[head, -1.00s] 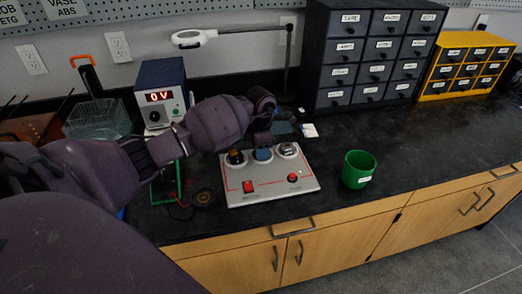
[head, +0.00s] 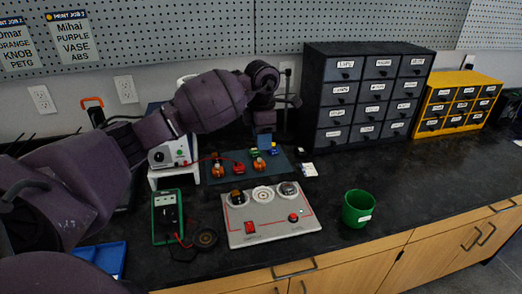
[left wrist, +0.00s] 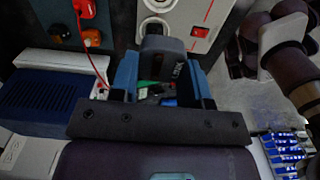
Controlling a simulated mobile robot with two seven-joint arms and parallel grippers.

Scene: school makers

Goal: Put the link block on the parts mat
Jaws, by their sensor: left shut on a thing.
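In the left wrist view the block (left wrist: 164,70) looks dark, has a white label, and sits between the blue fingers. The parts mat (head: 288,178) is dark blue-green and lies behind the grey panel. Several red, orange, green, yellow and blue parts stand on it; my arm hides some of its back edge. My right gripper is not in view.
The grey panel (head: 270,225) in front of the mat has an empty middle socket between two filled ones. A green cup (head: 357,208) stands at right, a green meter (head: 167,217) at left. Drawer cabinets (head: 366,95) stand behind. The bench at right is clear.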

